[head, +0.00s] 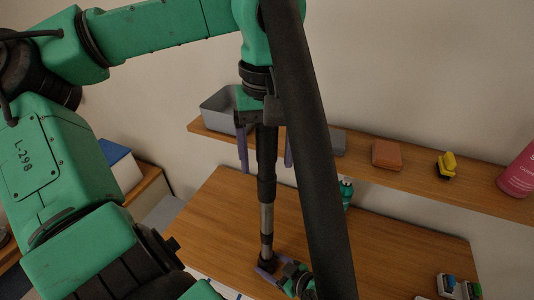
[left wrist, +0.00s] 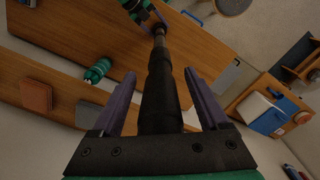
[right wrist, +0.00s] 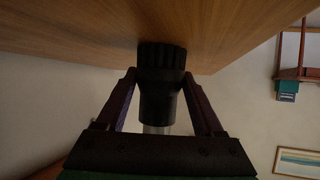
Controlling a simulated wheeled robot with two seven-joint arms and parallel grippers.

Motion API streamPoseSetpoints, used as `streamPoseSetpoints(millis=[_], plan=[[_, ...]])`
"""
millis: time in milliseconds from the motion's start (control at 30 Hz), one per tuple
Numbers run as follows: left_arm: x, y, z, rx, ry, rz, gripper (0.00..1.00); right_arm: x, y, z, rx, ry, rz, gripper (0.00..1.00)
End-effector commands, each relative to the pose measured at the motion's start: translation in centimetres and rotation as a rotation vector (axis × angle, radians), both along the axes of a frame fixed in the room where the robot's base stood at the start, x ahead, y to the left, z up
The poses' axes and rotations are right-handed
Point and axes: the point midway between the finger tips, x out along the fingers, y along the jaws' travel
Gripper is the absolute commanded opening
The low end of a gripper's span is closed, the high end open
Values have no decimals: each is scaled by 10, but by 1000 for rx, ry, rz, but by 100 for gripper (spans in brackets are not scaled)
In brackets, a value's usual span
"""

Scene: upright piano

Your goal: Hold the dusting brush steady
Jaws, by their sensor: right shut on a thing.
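The dusting brush (right wrist: 160,58) is a black round head with short bristles. In the right wrist view its bristle end is close to or touching a wooden surface (right wrist: 80,25). My right gripper (right wrist: 160,75) is shut on it, one finger on each side. In the head view my right gripper (head: 285,273) is low, at the bottom end of a black and metal wand (head: 266,165). My left gripper (head: 266,158) is above it, pointing down. Its purple fingers stand apart on either side of the wand (left wrist: 160,95), with gaps showing in the left wrist view.
A thick black tube (head: 312,150) crosses the head view and hides part of the scene. A shelf (head: 355,165) holds a grey bin (head: 215,110), an orange block (head: 386,154), a yellow item (head: 446,165) and a pink bottle (head: 518,172). The wooden top (head: 215,220) is mostly clear on its left.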

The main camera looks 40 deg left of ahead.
Motion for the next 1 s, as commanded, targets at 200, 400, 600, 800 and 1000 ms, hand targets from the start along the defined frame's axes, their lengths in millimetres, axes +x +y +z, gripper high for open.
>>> streamPoseSetpoints(millis=[200,400,600,800,1000], plan=[[0,0,5,1,1,1,78,0,0,0,0,0,0,2],[1,0,49,3,-4,4,78,0,0,0,0,-1,0,2],[0,-1,101,2,-1,3,78,0,0,0,0,-1,0,2],[-1,-1,120,1,1,-1,78,0,0,0,0,-1,0,2],[-1,-1,120,0,1,-1,78,0,0,0,1,-1,0,2]])
